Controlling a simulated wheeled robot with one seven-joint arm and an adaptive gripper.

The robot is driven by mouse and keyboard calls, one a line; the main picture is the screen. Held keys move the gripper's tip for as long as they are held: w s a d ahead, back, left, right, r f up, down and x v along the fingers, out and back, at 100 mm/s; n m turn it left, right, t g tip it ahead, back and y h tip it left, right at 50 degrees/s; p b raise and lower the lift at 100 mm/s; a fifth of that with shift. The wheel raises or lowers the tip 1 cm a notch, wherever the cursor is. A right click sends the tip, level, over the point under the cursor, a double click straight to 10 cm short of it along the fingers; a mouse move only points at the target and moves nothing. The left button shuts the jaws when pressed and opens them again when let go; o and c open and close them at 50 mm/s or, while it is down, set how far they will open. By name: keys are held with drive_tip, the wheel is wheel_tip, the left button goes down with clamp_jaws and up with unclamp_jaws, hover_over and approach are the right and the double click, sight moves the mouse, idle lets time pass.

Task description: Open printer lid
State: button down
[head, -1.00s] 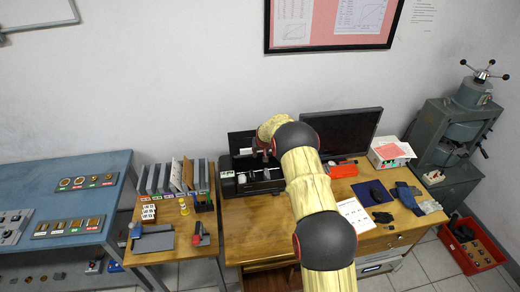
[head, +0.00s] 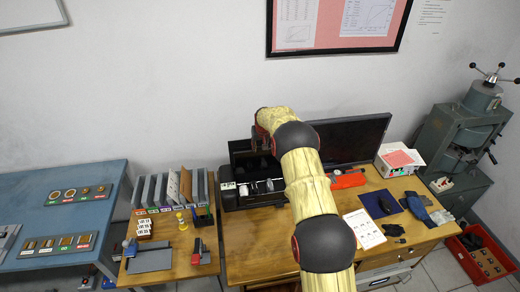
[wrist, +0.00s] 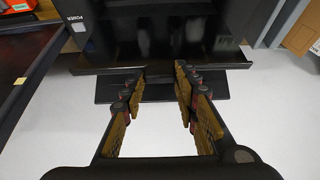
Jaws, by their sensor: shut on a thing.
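The black printer (head: 232,196) stands on the wooden desk, left of the monitor, with its dark interior and pale parts showing. Its black lid (head: 241,151) looks raised at the back of the printer. My gripper (head: 264,140) is at the lid's right part, partly hidden by my arm. In the wrist view, my gripper (wrist: 160,76) has its two fingers a short gap apart at the edge of a glossy black panel, which seems to be the lid (wrist: 160,30). The exact contact is dark and hard to make out.
The monitor (head: 350,140) stands close to the right of my arm. A red object (head: 348,179) and a white box (head: 398,160) are also on the desk. A smaller table with upright plates (head: 165,188) adjoins on the left. The desk front (head: 255,235) is mostly clear.

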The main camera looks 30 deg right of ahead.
drive_tip(key=shift+w+d+r, duration=0.1)
drive_tip(key=shift+w+r, duration=0.1)
drive_tip(key=shift+w, duration=0.1)
drive_tip(key=c, duration=1.4)
unclamp_jaws()
drive_tip(key=shift+s+f, duration=0.1)
drive_tip(key=v, duration=1.2)
